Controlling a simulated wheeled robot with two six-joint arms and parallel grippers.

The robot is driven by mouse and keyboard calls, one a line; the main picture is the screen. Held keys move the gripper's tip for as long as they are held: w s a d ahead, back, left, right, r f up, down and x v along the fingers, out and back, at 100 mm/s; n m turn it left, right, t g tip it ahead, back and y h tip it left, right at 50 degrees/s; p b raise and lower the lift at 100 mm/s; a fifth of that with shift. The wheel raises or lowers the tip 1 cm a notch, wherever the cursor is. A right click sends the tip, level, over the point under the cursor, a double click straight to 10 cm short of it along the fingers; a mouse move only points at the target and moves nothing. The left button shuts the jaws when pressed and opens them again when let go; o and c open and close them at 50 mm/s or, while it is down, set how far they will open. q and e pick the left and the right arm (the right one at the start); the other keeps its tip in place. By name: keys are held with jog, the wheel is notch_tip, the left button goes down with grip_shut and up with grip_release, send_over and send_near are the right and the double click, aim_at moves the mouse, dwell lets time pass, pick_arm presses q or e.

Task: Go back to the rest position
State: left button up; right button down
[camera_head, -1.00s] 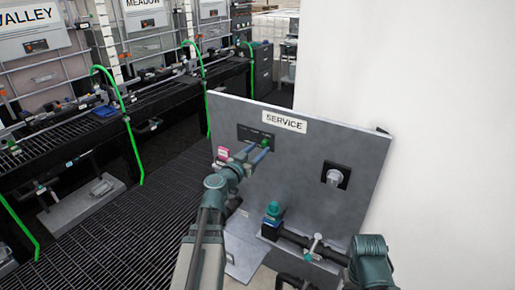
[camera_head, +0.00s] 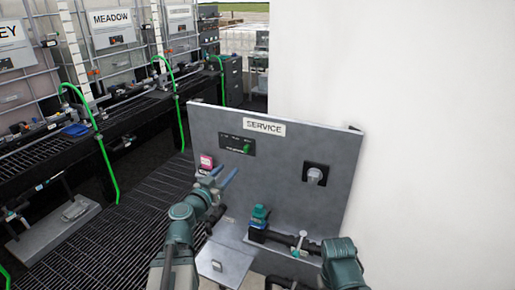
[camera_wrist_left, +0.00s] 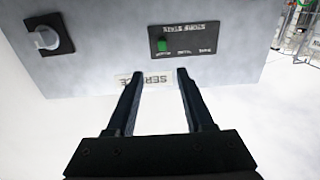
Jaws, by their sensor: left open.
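Racks with green hoses (camera_head: 104,155) stand at the left. A white wall (camera_head: 420,120) closes the right side.

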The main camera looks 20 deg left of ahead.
pick_arm(q)
jog(key=s+d+f+m+g+h, duration=0.3)
jog(key=d+f+g, duration=0.3)
jog(key=d, duration=0.7)
jog(key=s+d+f+m+g+h, duration=0.25)
jog(key=d+f+g, duration=0.25)
jog(key=d+f, duration=0.5)
jog(key=s+d+f+n+g+y, duration=0.1)
jog(key=s+f+g+y, duration=0.2)
jog(key=s, duration=0.4)
jog(key=s+d+f+n+g+y+b, duration=0.1)
jog(key=s+f+g+y, duration=0.3)
jog(key=s, duration=0.4)
jog(key=shift+d+n+y, duration=0.45)
jog(key=shift+d+y, duration=0.3)
jog(key=shift+y, duration=0.1)
